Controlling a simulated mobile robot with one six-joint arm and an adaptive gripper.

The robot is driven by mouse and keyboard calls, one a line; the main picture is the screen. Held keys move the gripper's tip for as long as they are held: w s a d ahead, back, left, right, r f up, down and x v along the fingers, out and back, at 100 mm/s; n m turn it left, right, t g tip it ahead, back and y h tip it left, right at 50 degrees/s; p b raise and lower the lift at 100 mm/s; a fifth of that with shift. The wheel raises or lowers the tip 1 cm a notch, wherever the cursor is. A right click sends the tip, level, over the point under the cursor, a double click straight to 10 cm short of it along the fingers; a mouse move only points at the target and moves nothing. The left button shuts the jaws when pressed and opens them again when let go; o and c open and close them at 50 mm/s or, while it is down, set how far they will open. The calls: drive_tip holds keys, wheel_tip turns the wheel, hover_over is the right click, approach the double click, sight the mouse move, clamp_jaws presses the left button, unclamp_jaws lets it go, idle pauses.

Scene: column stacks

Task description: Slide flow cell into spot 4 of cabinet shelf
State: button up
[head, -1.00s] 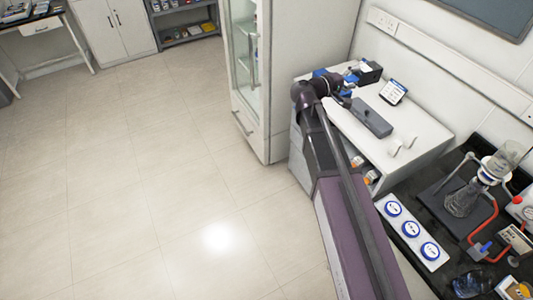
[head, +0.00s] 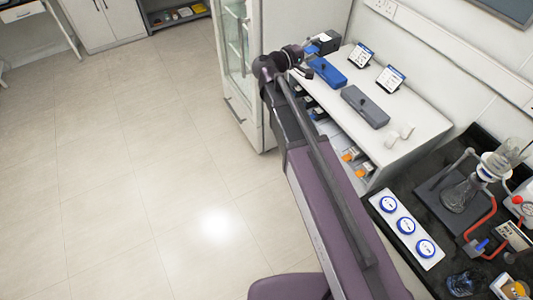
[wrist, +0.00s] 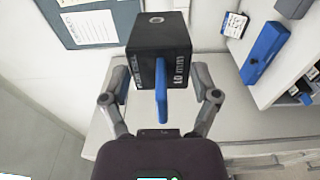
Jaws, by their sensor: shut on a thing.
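My gripper (wrist: 161,98) is shut on a black box with a blue tab, which I take to be the flow cell (wrist: 158,50). In the wrist view its fingers stand on either side of the box, and its printed label is too small to read fully. In the head view the flow cell (head: 327,42) is held at the far end of the white cabinet, beyond my gripper (head: 308,58). The cabinet (head: 421,127) has an open front shelf with blue-black items (head: 317,113) and orange-white items (head: 351,154). I cannot tell which spot is number 4.
On the cabinet top lie a blue case (head: 327,72) and a grey case (head: 366,106), with two small upright displays (head: 391,79) behind. A tall glass-door fridge (head: 237,75) stands close on the left. The floor in front is clear.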

drive_tip(key=s+a+f+b, duration=0.1)
drive_tip(key=a+f+b, duration=0.3)
drive_tip(key=f+b, duration=1.3)
drive_tip(key=s+a+f+b, duration=0.1)
drive_tip(key=a+f+b, duration=0.4)
drive_tip(key=f+b, duration=1.3)
drive_tip(key=s+a+f+g+b, duration=0.1)
drive_tip(key=a+f+b, duration=0.4)
drive_tip(key=f+b, duration=1.3)
drive_tip(key=shift+s+a+m+h, duration=0.15)
drive_tip(key=shift+s+m+h, duration=0.25)
drive_tip(key=shift+s, duration=0.15)
drive_tip(key=shift+f, duration=0.1)
drive_tip(key=shift+w, duration=0.1)
